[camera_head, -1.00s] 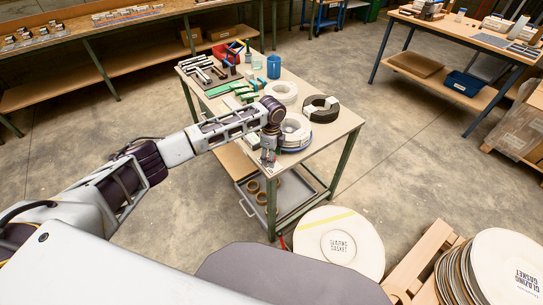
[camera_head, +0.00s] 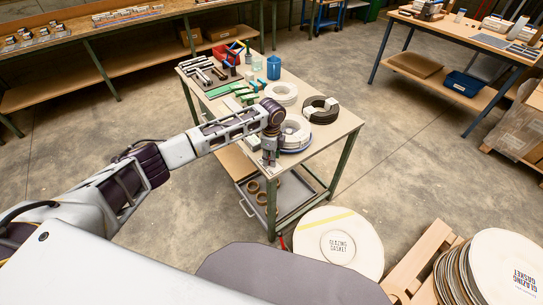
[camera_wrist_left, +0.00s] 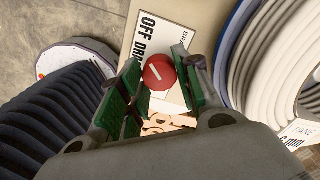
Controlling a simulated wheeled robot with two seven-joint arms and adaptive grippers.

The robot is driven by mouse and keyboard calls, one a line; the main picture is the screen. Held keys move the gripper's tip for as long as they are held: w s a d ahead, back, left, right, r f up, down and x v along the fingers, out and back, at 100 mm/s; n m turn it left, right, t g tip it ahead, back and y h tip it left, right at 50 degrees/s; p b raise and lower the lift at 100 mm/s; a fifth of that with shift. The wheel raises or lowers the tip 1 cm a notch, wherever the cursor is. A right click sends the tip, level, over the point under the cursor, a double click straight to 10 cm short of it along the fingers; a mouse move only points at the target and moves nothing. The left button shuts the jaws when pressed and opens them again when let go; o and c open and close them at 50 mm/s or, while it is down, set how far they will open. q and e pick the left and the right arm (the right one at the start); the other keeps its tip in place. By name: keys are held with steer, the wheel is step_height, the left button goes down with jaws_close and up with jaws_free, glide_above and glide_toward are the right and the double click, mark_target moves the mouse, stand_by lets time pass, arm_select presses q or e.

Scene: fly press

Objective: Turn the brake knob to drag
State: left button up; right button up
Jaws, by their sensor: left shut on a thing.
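In the head view my left gripper (camera_head: 269,156) is at the near edge of the workbench (camera_head: 318,152), and the knob is hidden there. My right gripper is not in view.
A white coil (camera_head: 294,135) stands close beside the gripper, with a dark coil (camera_head: 321,109) farther right. A blue mug (camera_head: 274,67) and several tools are farther back. Round gasket reels (camera_head: 338,244) stand near my base. Open floor lies right of the bench.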

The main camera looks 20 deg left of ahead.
arm_select(q)
steer(key=n+p, duration=0.2)
steer(key=p, duration=0.1)
steer(key=shift+r, duration=0.15)
steer(key=shift+n+p, duration=0.7)
steer(key=shift+p, duration=0.1)
steer(key=shift+n+p, duration=0.7)
steer(key=shift+p, duration=0.15)
steer(key=shift+n+p, duration=0.5)
steer(key=shift+p, duration=0.1)
steer(key=shift+n+p, duration=0.8)
steer(key=shift+n, duration=0.1)
steer(key=shift+w+n, duration=0.1)
steer(key=shift+n, duration=0.2)
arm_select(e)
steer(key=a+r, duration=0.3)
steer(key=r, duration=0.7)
